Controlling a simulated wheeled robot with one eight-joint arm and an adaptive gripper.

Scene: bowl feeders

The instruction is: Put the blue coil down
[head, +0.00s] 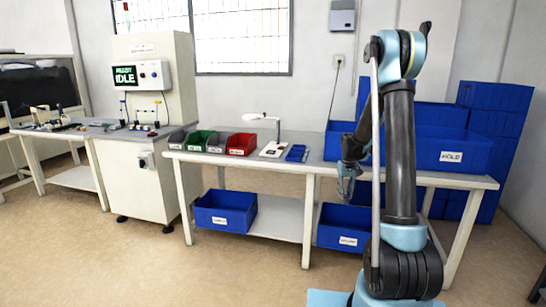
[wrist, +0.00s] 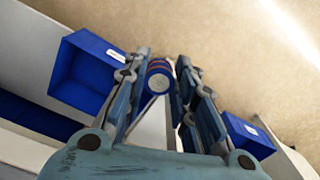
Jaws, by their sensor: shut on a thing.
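The blue coil (wrist: 158,68) shows between the fingers in the wrist view, with blue and reddish-brown bands and a pale round end. My gripper (wrist: 157,76) is shut on it, one finger on each side. In the head view my gripper (head: 346,189) hangs at the front of the long table (head: 336,166), below the tabletop's level in the picture. The coil is too small to make out there. Parts of the coil are hidden by the fingers.
Small grey, green and red bins (head: 241,144) and a blue tray (head: 297,153) stand on the table. Large blue bins, one labelled HOLD (head: 463,150), fill its right end. Blue bins (head: 225,211) sit on the shelf below. Open floor (head: 130,270) lies in front.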

